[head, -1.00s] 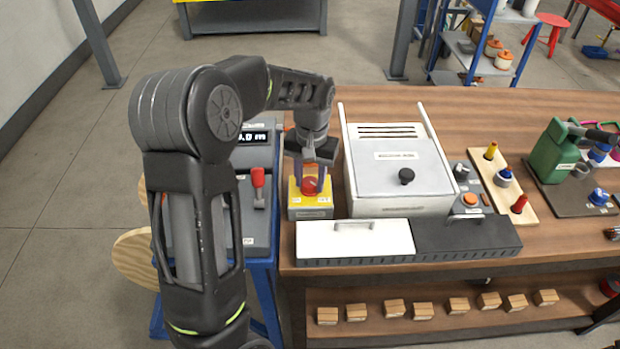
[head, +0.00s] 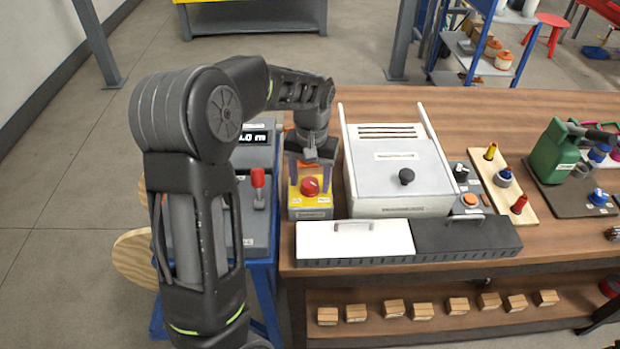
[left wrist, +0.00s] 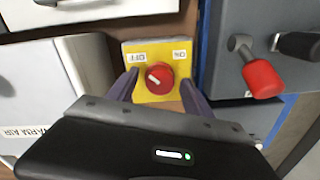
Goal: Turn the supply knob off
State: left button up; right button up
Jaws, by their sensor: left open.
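The supply knob (head: 310,186) is a red round knob on a yellow box (head: 312,211) at the left end of the bench. In the left wrist view the knob (left wrist: 159,78) has a white mark pointing up-left, toward the OFF label (left wrist: 141,57). The ON label (left wrist: 179,55) is on the other side. My left gripper (head: 311,172) is open just above and behind the knob. In the left wrist view its fingers (left wrist: 160,92) stand apart on either side of the knob, with nothing held. My right gripper is not in view.
A grey panel with a red-tipped lever (head: 258,178) and a display (head: 252,137) stands left of the box. A white lidded unit (head: 400,165) stands close on the right. A white and black tray (head: 465,237) lies in front. Open bench is behind.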

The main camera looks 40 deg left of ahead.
aim_at(311, 182)
pick_arm(q)
jog(key=shift+d+r, duration=0.1)
jog(key=shift+r, duration=3.8)
